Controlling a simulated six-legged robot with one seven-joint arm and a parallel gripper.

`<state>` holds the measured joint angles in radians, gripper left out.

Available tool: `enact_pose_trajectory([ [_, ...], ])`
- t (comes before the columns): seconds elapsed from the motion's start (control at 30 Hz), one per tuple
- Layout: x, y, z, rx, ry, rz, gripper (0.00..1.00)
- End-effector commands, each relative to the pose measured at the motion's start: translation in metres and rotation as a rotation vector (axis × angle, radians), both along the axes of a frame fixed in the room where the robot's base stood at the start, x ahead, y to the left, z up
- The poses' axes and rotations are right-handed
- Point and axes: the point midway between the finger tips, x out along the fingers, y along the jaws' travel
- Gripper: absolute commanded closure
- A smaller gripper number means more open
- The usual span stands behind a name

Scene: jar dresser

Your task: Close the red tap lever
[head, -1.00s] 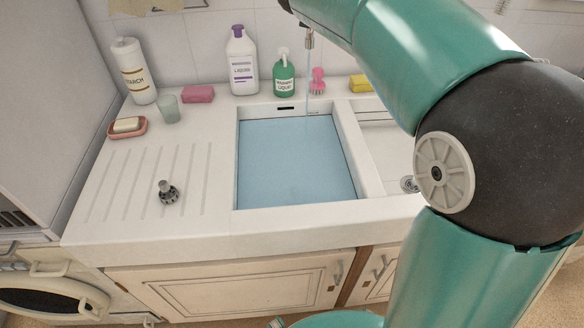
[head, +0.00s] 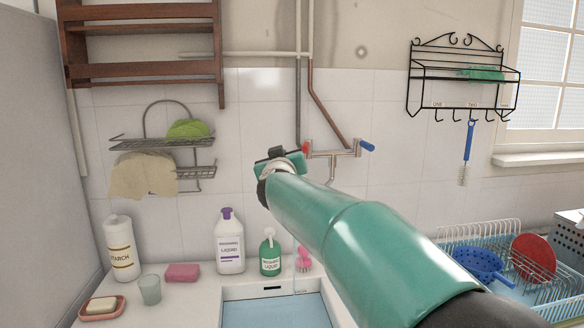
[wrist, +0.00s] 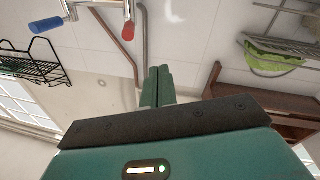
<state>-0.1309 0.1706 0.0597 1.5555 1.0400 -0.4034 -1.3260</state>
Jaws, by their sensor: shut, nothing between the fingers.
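The red tap lever (head: 305,147) is at the left end of the wall-mounted metal tap (head: 333,153), and a blue lever (head: 366,146) is at the right end. My gripper (head: 277,152) is just left of the red lever in the head view, with its fingers mostly hidden behind its body. In the wrist view the shut, empty fingers (wrist: 159,73) point up the picture. The red lever (wrist: 128,31) is beyond and left of their tips, visibly apart in the picture. The blue lever (wrist: 47,24) is farther left. The tap's spout is partly hidden by my arm.
Copper and pale pipes (head: 325,112) run down the wall to the tap. A wire rack (head: 165,143) hangs at left and a black hook shelf (head: 463,80) at right. Bottles (head: 229,243) stand behind the filled sink (head: 262,311). A dish rack (head: 500,250) stands at right.

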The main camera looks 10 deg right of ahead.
Motion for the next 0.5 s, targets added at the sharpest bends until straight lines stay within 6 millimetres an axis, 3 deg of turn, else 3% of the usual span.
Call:
enact_pose_trajectory([
  [0.2, 0.017, 0.063, -0.009, -0.197, 0.036, 0.232, 1.0],
  [0.5, 0.025, 0.116, -0.056, -0.492, 0.214, 0.426, 1.0],
])
